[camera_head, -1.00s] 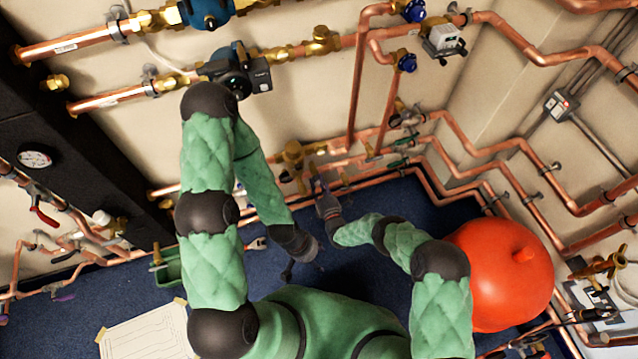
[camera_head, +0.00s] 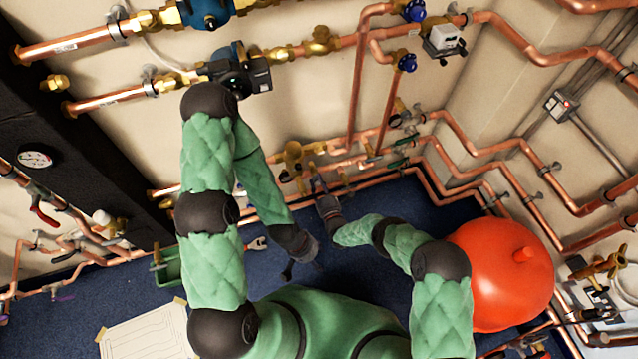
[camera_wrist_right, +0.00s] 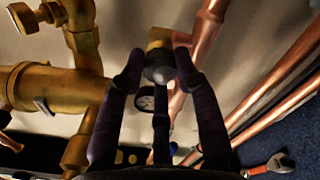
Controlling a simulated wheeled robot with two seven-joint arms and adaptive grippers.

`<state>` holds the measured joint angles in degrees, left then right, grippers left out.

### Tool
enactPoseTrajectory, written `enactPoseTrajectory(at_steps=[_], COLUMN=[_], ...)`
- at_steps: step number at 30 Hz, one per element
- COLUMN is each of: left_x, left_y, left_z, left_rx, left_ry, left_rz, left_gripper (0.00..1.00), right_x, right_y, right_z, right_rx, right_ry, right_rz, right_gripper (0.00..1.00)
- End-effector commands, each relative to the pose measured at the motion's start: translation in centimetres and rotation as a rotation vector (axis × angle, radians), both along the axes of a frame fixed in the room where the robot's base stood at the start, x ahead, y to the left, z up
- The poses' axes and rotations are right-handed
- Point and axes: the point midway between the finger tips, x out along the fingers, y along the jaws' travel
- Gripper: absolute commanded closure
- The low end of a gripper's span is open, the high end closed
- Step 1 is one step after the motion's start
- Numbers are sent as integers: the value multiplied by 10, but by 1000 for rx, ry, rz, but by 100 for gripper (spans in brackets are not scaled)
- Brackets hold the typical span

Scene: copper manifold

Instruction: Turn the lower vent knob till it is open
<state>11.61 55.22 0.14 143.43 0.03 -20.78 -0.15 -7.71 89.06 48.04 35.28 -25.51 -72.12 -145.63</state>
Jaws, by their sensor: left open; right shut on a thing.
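In the right wrist view, a small dark rounded knob (camera_wrist_right: 160,73) with a brass body (camera_wrist_right: 159,38) behind it sits between the fingertips of my right gripper (camera_wrist_right: 158,78). The fingers are shut on it. I take it for the lower vent knob; its turn position cannot be read. In the head view my right gripper (camera_head: 318,186) reaches the low pipework at the wall, and its fingers largely hide the knob. My left gripper (camera_head: 290,268) is open and empty, low over the blue floor, apart from the pipes.
Copper pipes (camera_head: 375,150) run close around my right gripper. A brass valve (camera_head: 294,155) is just above it. A red round vessel (camera_head: 500,275) stands at right. Blue floor (camera_head: 365,285) is partly clear.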

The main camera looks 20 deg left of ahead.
Motion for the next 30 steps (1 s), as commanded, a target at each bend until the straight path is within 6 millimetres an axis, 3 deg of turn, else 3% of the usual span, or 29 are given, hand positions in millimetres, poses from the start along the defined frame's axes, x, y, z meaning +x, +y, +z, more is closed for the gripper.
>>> enactPoseTrajectory(at_steps=[1,2,3,4,17,30], left_x=[0,0,0,0,0,0], left_y=[0,0,0,0,0,0], left_z=[0,0,0,0,0,0], left_rx=[0,0,0,0,0,0], left_ry=[0,0,0,0,0,0], left_rz=[0,0,0,0,0,0], left_gripper=[44,44,44,44,44,44], right_x=[-3,-3,-3,-3,-6,-71], right_y=[3,3,2,2,-3,-47], right_z=[-2,-2,-2,-2,-1,-2], right_rx=[-3,-3,-3,-3,-1,-1], right_ry=[5,5,5,4,3,6], right_rz=[8,8,8,7,1,2], right_gripper=[100,59,48,44,44,44])
